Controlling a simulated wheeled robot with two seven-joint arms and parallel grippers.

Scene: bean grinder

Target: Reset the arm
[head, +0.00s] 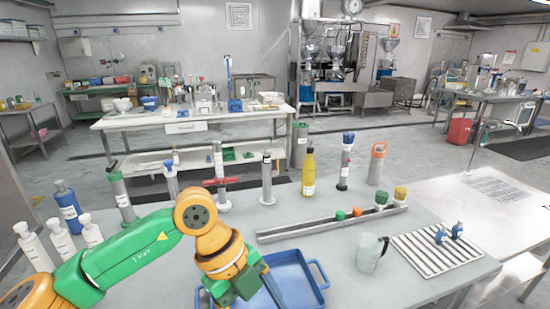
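My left arm, green and orange, comes in from the left in the head view. Its gripper (238,292) points down over the left part of a blue tray (312,283) near the table's front edge. The fingers are partly hidden and cut by the lower edge, so I cannot tell whether they are open or shut, or whether they hold anything. My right arm and gripper are not in view.
A clear jug (370,254) stands right of the tray, beside a slatted rack (420,262) bearing small blue items. A grey rail (290,232) lies behind the tray. A yellow bottle (309,174) and several grey cylinders stand behind it. White bottles (60,238) stand at the left.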

